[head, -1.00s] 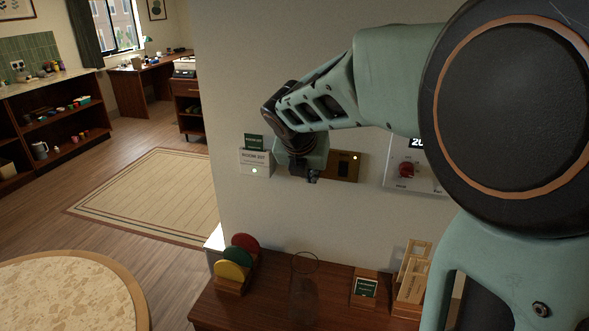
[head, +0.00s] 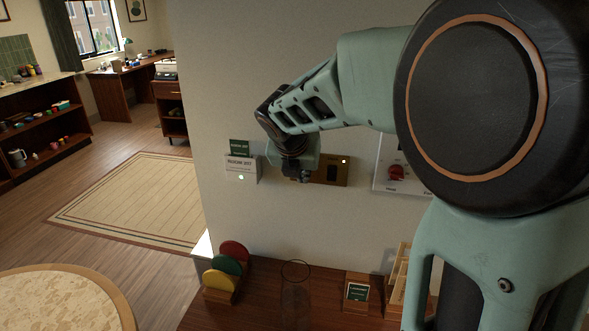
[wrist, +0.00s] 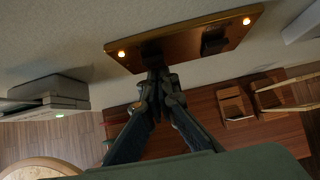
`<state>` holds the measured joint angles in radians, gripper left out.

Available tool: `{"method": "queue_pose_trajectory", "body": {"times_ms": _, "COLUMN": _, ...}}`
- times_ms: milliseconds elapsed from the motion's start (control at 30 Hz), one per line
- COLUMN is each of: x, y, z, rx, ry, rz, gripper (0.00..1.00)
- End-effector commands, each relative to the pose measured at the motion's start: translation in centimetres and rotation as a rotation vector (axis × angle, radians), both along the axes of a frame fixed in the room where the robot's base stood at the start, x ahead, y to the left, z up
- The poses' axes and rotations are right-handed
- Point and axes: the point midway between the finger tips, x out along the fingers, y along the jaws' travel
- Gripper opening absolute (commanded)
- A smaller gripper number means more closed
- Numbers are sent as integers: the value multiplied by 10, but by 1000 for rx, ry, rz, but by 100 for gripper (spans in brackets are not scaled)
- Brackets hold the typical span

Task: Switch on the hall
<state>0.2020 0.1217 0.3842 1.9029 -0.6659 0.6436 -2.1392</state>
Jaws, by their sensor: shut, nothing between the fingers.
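A brass switch plate (head: 333,181) is on the wall, with a dark switch and a small lit lamp at its right end; my gripper hides its left part in the head view. In the wrist view the plate (wrist: 187,45) shows a lit lamp at each end. One dark switch (wrist: 214,42) stands clear at right; another (wrist: 151,50) is just beyond my fingertips. No hall label is legible. My gripper (wrist: 159,78) is shut and empty, its tips at or very near the left switch; I cannot tell whether they touch it. It also shows in the head view (head: 304,177).
Right is a white panel with a red knob (head: 396,172). Below, a wooden counter (head: 262,309) holds coloured discs (head: 226,266), a clear glass (head: 295,300) and a small sign (head: 357,292).

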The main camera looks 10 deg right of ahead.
Motion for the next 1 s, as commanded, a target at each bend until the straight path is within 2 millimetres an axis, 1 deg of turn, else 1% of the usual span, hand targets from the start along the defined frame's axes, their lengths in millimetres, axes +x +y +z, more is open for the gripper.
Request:
{"method": "queue_pose_trajectory", "body": {"times_ms": 167, "x": 1, "y": -1, "z": 3, "rx": 0, "ry": -3, "rz": 0, "gripper": 0}}
{"method": "queue_pose_trajectory", "body": {"times_ms": 533, "x": 2, "y": -1, "z": 19, "rx": 0, "ry": -7, "rz": 0, "gripper": 0}}
{"method": "queue_pose_trajectory", "body": {"times_ms": 1000, "x": 1, "y": 0, "z": 18, "rx": -1, "ry": -5, "rz": 0, "gripper": 0}}
